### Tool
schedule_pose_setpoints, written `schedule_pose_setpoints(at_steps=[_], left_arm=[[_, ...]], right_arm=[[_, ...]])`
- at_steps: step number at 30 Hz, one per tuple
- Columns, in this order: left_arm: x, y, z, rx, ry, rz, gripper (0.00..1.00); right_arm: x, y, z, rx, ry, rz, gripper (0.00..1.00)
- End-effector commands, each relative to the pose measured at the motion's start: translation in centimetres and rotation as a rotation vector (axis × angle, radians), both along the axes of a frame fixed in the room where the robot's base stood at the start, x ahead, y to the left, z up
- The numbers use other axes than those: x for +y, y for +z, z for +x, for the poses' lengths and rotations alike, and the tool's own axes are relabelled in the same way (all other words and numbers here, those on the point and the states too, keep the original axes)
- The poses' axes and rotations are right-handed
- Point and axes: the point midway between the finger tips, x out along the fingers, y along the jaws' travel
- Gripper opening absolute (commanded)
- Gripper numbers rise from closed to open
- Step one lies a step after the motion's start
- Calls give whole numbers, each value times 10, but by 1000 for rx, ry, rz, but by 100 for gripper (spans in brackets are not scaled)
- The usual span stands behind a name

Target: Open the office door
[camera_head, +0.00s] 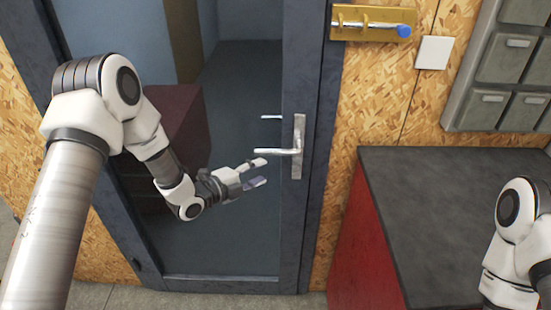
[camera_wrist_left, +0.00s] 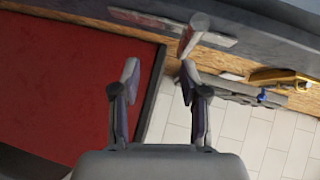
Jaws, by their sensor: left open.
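The office door is a dark blue-grey frame (camera_head: 303,60) around a large glass pane and looks closed in the head view. Its metal lever handle (camera_head: 275,152) points left from an upright plate (camera_head: 298,130) on the right stile. My left gripper (camera_head: 259,173) is open and empty, just below and left of the lever, in front of the glass. In the left wrist view, the lever (camera_wrist_left: 193,36) lies ahead of the open fingers (camera_wrist_left: 159,72), nearer the right one, and not between them. My right gripper is out of view; only part of that arm shows.
A red cabinet with a dark top (camera_head: 440,215) stands right of the door. A brass rack with a blue-tipped bar (camera_head: 368,24), a white switch plate (camera_head: 434,52) and grey bins (camera_head: 500,60) are on the chipboard wall. A dark red box (camera_head: 180,115) shows through the glass.

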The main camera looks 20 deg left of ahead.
Motion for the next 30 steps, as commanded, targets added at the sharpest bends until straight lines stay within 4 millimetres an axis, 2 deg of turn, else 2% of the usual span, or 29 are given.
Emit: schedule_pose_setpoints(at_steps=[1,4,16,25,26,27,29,30], left_arm=[[8,18,7,-32,17,-8,44],[8,32,13,-53,22,-12,44],[-25,23,69,-47,22,-11,44],[-29,19,77,-46,24,-14,44],[-29,19,77,-46,24,-14,41],[-29,19,76,-46,24,-14,27],[-29,19,76,-46,24,-14,6],[-29,19,76,-45,23,-14,0]], right_arm=[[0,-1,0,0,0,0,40],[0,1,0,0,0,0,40],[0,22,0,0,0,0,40],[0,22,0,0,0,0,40],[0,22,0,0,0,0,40],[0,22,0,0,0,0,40],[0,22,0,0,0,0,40],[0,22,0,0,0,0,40]])
